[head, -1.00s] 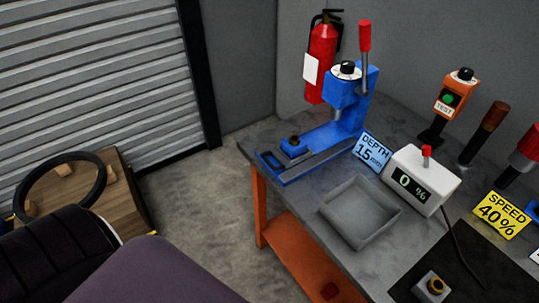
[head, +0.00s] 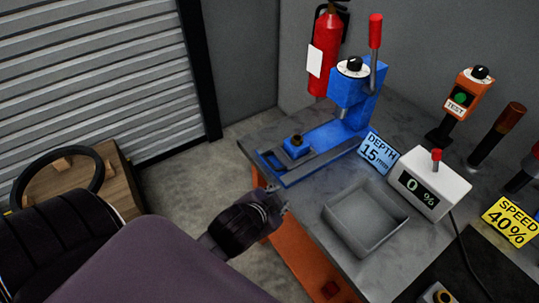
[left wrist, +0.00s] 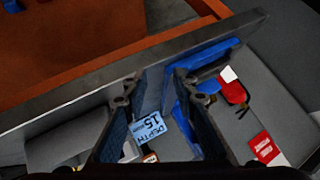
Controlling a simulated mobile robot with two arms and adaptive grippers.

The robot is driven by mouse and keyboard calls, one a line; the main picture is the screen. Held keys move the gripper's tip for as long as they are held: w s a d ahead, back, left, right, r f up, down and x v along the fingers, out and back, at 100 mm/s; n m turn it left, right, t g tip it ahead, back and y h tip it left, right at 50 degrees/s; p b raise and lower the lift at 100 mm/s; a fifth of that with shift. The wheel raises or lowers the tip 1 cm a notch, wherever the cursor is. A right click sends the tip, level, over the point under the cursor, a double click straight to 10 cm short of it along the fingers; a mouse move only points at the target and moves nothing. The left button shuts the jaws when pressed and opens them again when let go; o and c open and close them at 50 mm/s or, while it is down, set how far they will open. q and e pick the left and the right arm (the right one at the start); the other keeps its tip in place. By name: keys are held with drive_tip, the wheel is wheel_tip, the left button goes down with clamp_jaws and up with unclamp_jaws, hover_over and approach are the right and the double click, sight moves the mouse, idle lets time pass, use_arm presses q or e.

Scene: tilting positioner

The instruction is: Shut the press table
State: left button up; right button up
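The blue press (head: 350,92) stands on the grey workbench, with a red-knobbed lever (head: 375,32) pointing up. Its press table (head: 296,147), a small blue block with a dark knob on top, sits at the front end of the rail, away from the ram. My left gripper (head: 284,200) is beside the bench's front left edge, below and apart from the press table. In the left wrist view its fingers (left wrist: 153,88) are spread and empty. Part of the blue press base (left wrist: 215,55) shows beyond them. My right gripper is in neither view.
A blue DEPTH 15 card (head: 376,152), a grey tray (head: 365,217) and a white display box (head: 428,187) reading 0 % stand right of the press. An orange TEST box (head: 467,95) is farther right. A fire extinguisher (head: 325,52) hangs behind.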

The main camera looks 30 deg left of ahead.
use_arm(q)
drive_tip(key=w+d+r+m+t+h, duration=0.25)
drive_tip(key=w+r+m+t, duration=0.35)
drive_tip(key=r, duration=0.5)
drive_tip(key=w+d+r+m+t+h, duration=0.1)
drive_tip(key=w+d+r+m+t, duration=0.2)
drive_tip(key=w+r+m, duration=0.5)
drive_tip(key=s+d+r+m+h, duration=0.1)
drive_tip(key=d+r+m+h, duration=0.65)
drive_tip(key=r, duration=0.25)
drive_tip(key=s+d+f+m+g+h, duration=0.15)
drive_tip(key=d+m+g+h, duration=0.25)
drive_tip(key=m, duration=0.4)
drive_tip(key=s+d+m+g+h, duration=0.3)
drive_tip(key=d+m+g+h, duration=0.1)
drive_tip(key=m, duration=0.5)
drive_tip(key=m+g+y, duration=0.9)
drive_tip(key=m+y, duration=0.5)
drive_tip(key=y, duration=0.3)
approach(271, 163)
drive_tip(key=f, duration=0.2)
drive_tip(key=f+p, duration=0.1)
drive_tip(key=f, duration=0.1)
drive_tip(key=f+p, duration=0.1)
drive_tip(key=f, duration=0.1)
drive_tip(key=shift+w+d+f, duration=0.1)
drive_tip(key=shift+w+f, duration=0.2)
drive_tip(key=shift+w, duration=0.05)
drive_tip(key=shift+w+f, duration=0.1)
drive_tip(key=shift+f, duration=0.45)
